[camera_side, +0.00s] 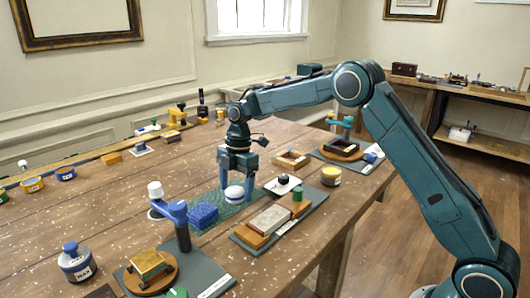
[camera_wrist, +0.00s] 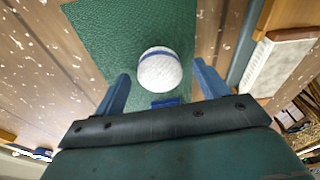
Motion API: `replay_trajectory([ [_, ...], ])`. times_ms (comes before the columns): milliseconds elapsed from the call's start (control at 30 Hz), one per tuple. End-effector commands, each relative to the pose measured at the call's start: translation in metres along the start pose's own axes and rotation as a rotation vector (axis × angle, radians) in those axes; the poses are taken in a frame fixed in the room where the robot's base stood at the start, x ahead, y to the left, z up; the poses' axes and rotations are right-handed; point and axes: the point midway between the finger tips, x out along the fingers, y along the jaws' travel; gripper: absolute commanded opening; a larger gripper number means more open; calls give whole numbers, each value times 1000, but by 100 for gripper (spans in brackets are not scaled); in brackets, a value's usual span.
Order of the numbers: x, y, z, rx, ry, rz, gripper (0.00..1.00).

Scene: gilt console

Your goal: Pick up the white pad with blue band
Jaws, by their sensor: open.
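The white pad with blue band (camera_side: 234,194) is a rounded white piece on a green mat (camera_side: 232,212). In the wrist view the pad (camera_wrist: 159,70) shows with its blue band along the far edge, and the green mat (camera_wrist: 110,35) lies under it. My gripper (camera_side: 237,182) points down just above the pad. In the wrist view its two blue fingers (camera_wrist: 160,82) are apart, one on each side of the pad, with gaps visible. Whether the fingertips reach down to its height I cannot tell.
A tray with a grey stone (camera_side: 269,219) stands to the right. A blue-armed stand (camera_side: 181,228) is at the front left.

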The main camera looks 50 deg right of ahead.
Motion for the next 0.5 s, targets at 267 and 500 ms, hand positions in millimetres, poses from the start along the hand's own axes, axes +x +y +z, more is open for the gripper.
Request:
replay_trajectory([
  [267, 10, 0, 0, 0, -1, 1, 73],
  [500, 10, 0, 0, 0, -1, 1, 73],
])
